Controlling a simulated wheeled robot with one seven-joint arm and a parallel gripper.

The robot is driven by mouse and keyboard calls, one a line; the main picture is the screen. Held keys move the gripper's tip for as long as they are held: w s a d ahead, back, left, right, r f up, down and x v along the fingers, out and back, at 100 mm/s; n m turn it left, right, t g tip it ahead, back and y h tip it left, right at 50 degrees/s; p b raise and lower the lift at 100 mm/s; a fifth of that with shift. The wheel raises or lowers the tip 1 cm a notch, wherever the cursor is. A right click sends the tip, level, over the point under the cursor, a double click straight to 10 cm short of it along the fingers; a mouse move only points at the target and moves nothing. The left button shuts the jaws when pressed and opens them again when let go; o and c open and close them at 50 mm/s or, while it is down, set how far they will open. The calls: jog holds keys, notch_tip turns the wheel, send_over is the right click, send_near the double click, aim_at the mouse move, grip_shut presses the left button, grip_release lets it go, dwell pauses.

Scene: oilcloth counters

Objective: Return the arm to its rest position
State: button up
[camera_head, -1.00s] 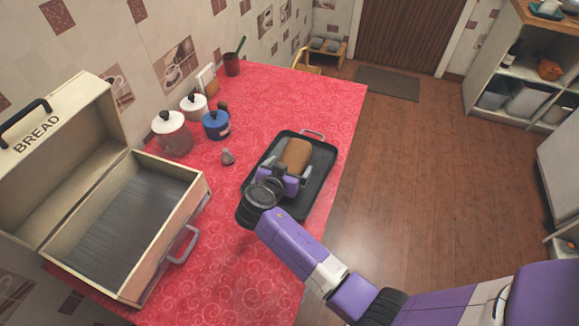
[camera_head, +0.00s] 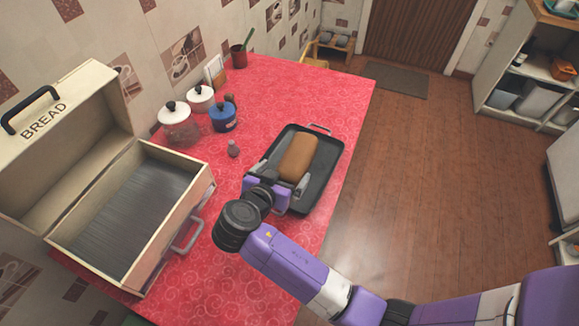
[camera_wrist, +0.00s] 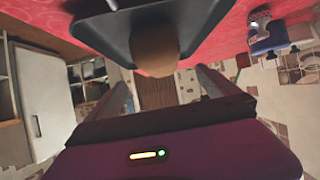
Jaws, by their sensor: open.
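My gripper (camera_head: 284,184) is open and empty at the near end of a black tray (camera_head: 328,156). A brown loaf of bread (camera_head: 298,156) lies in the tray, just beyond the fingertips. In the wrist view my two fingers (camera_wrist: 175,86) are spread apart, with the loaf (camera_wrist: 156,45) and the dark tray (camera_wrist: 110,38) above them in the picture. My purple arm reaches in from the lower right of the head view.
An open bread box (camera_head: 196,207) marked BREAD stands at the left, empty inside. Wooden floor (camera_head: 420,170) is clear at the right.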

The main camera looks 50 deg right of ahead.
jog(key=shift+v, duration=0.85)
